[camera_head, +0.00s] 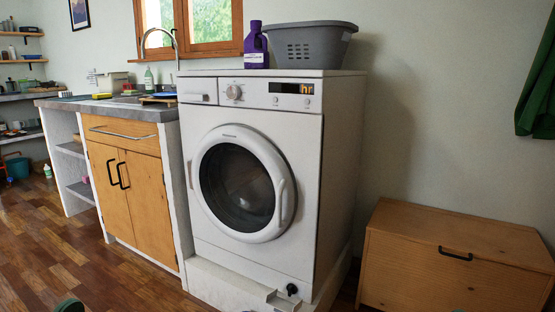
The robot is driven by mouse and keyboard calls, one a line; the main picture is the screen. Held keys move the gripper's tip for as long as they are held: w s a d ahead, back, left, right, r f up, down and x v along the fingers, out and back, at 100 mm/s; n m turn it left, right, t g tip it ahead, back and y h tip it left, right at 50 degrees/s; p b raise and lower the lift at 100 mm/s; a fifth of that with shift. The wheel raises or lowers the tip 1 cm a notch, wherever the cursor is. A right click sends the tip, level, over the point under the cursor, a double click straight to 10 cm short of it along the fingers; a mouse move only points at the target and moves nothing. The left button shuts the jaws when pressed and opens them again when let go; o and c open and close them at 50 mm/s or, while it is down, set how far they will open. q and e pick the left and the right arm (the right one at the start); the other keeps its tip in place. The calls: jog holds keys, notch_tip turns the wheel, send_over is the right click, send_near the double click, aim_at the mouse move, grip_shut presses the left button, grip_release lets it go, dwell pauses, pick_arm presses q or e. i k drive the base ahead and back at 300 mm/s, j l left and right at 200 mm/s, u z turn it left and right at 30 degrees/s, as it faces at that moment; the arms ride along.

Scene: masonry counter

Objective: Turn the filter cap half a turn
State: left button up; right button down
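The filter cap (292,289) is a small dark round knob low on the front of the white washing machine (310,180), near its bottom right corner. It sits in the base area beside a small pale flap or tray (262,294) that sticks out. The cap is small in this view, so its exact turn angle cannot be read. The machine's round door (242,185) is shut. I see neither gripper clearly. A dark rounded shape (70,305) is cut off by the bottom edge at the left, and I cannot tell what it is.
A grey basket (310,45) and a purple bottle (256,45) stand on the machine. A wooden chest (430,265) stands to its right, and a counter with a wooden cabinet (130,195) to its left. The wooden floor (60,235) at left is mostly clear.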

aim_at(291, 289)
jog(key=i+l+u, duration=0.1)
jog(key=i+l, duration=0.2)
jog(key=i, duration=0.2)
jog(key=i+l+u, duration=0.1)
jog(key=i+l, duration=0.2)
jog(key=i, duration=0.15)
